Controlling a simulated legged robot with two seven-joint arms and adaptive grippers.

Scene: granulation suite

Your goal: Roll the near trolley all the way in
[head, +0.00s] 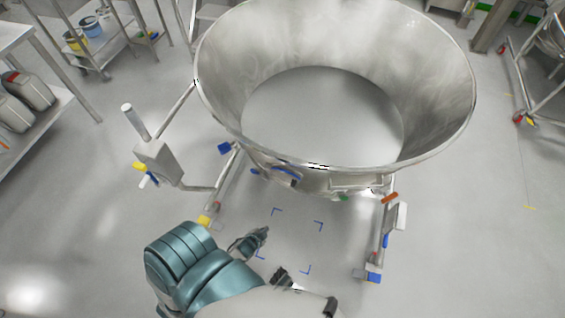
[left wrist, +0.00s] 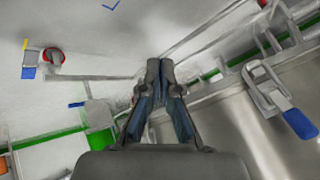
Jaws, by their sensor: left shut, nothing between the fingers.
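The near trolley (head: 231,172) is a steel frame carrying a large open round steel bowl (head: 225,90). Its casters, with blue, red and yellow parts, stand on the grey floor. A post with a box-shaped fitting (head: 160,160) is at its left side. My left gripper (head: 264,233) is in front of the bowl, low in the head view, apart from the frame as far as I can tell. In the left wrist view its fingers (left wrist: 160,64) are together and empty. Steel bars and a blue-tipped lever (left wrist: 300,122) show beyond them.
Blue corner marks (head: 319,224) lie on the floor before the bowl. A steel table with canisters (head: 30,90) stands at left, and a shelf with tubs (head: 90,27) behind it. Another wheeled frame (head: 520,85) is at upper right. Floor at lower right is clear.

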